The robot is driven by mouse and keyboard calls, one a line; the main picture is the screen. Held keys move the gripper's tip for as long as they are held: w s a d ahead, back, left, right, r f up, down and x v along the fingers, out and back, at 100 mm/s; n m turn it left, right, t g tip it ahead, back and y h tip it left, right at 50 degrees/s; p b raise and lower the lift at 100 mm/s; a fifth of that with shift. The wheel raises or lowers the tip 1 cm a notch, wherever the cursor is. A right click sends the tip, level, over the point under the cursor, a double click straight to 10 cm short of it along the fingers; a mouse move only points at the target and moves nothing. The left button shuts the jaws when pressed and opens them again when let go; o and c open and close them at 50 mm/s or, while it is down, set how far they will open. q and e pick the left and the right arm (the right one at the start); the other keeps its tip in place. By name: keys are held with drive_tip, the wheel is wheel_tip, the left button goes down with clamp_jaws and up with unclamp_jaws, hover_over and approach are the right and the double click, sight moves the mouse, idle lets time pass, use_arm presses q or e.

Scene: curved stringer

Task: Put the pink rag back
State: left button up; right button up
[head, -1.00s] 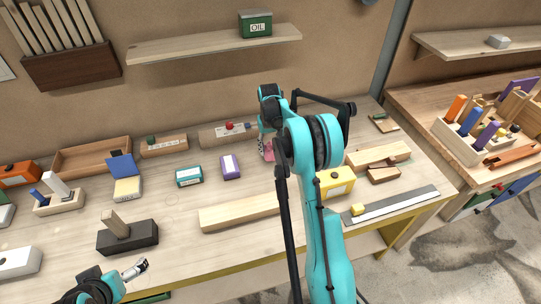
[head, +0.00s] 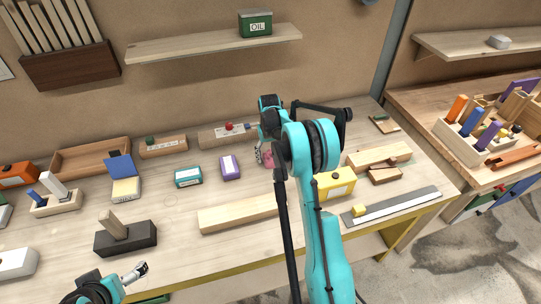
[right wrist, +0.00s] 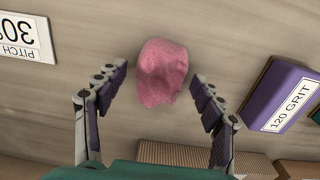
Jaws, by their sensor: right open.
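The pink rag (right wrist: 162,73) lies crumpled on the wooden bench in the right wrist view, between the open fingertips of my right gripper (right wrist: 160,80). The fingers stand apart on either side of it and do not appear to touch it. In the head view a little of the rag (head: 268,160) shows beside my right arm, which hides the rest. My right gripper (head: 262,154) is low over the back middle of the bench there. My left gripper (head: 140,269) is at the bottom left, small in the picture, above the front edge of the bench.
A purple 120 grit block (right wrist: 283,95) lies close to the right gripper, with a teal block (head: 188,177) further left in the head view. A PITCH 30 label (right wrist: 26,36) is near too. A long wooden board (head: 238,213) lies in front.

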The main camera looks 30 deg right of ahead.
sight(270, 154)
drive_tip(key=shift+r, duration=0.1)
drive_tip(key=shift+r, duration=0.3)
wheel_tip(270, 154, up, 12)
drive_tip(key=f+p, duration=0.1)
drive_tip(key=p, duration=0.2)
drive_tip(key=s+a+r+t, duration=0.2)
drive_tip(key=s+a+r, duration=0.3)
drive_tip(key=a+r, duration=0.25)
drive_tip(key=s+a+r+n+t, duration=0.1)
drive_tip(key=s+a+r+t, duration=0.1)
drive_tip(key=s+a, duration=0.4)
drive_tip(key=s+a+r+n+t, duration=0.1)
drive_tip(key=s+a+r, duration=0.25)
drive_tip(key=s, duration=0.55)
drive_tip(key=s+a+f+n+t, duration=0.1)
drive_tip(key=s+a+f, duration=0.3)
drive_tip(key=s, duration=0.4)
drive_tip(key=shift+s+a+f+t, duration=0.2)
drive_tip(key=shift+s+f+t, duration=0.25)
drive_tip(key=shift+t, duration=0.15)
